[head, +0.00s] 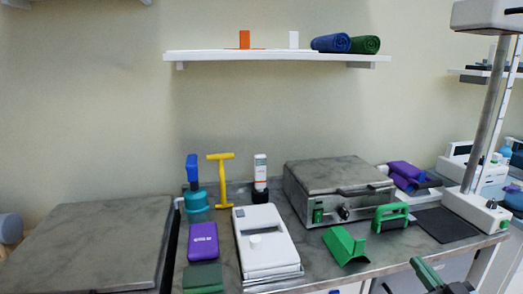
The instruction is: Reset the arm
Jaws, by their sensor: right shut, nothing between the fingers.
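My right gripper (428,274) shows at the bottom right of the head view, in front of the bench's front edge. It is dark with green parts, and its fingers are shut with nothing held. The lower part of it is cut off by the frame. It is apart from the things on the bench. My left gripper is not in view.
The grey bench (330,278) carries a white device (268,256), a purple box (203,241), a metal hot-plate unit (338,183), a green wedge (345,246) and a green-handled block (391,217). A tall stand (485,120) rises at right. A wall shelf (275,55) hangs above.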

